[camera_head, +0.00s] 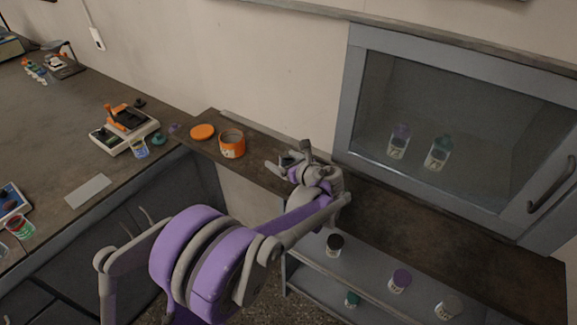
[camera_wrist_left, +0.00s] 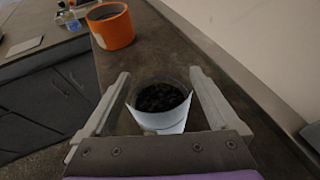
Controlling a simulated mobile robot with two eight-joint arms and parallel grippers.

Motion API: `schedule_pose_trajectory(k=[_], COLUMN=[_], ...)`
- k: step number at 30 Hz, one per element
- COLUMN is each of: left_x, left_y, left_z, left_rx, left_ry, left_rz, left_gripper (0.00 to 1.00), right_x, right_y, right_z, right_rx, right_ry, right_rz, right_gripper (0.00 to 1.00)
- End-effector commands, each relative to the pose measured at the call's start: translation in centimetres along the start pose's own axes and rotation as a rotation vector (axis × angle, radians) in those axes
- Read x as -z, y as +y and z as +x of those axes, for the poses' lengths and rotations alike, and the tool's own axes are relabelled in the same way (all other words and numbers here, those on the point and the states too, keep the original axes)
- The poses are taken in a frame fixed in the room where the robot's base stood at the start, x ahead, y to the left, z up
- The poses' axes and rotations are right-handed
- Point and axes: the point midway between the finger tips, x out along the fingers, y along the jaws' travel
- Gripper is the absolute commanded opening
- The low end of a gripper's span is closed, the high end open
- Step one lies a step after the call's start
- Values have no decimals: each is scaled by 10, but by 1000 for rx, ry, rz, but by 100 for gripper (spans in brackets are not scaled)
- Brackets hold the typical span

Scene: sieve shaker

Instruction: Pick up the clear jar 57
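A clear jar (camera_wrist_left: 165,122) with dark grainy contents stands upright and lidless on the brown counter in the left wrist view. No number can be read on it. My left gripper (camera_wrist_left: 160,88) is open around it, one finger on each side, with narrow gaps seeming to show between fingers and jar. In the head view my left gripper (camera_head: 289,159) is over the narrow counter, and the jar is mostly hidden by it. My right gripper is not in view.
An orange jar (camera_head: 232,144) and its orange lid (camera_head: 202,131) are left of the gripper on the same counter (camera_head: 262,172). A glass-fronted cabinet (camera_head: 450,130) stands on the right. Shelves below hold several jars (camera_head: 400,280). A scale (camera_head: 124,128) sits on the left bench.

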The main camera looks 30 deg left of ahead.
Motion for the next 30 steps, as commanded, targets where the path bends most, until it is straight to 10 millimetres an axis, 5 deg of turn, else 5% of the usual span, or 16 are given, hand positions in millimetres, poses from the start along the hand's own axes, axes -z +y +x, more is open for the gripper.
schedule_pose_trajectory(k=[2, 15, 24, 30], left_x=[0, 0, -4, -33], left_y=[0, 0, 0, 0], left_z=[0, 0, -2, -14], left_rx=[0, 0, 0, 0], left_ry=[0, 0, 0, 0], left_rz=[0, -1, 0, -1], left_gripper=[81, 1, 0, 0], right_x=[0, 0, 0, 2], right_y=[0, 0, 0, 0], right_z=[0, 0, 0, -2], right_rx=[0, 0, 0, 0], right_ry=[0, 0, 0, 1], right_rz=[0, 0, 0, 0], right_gripper=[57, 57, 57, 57])
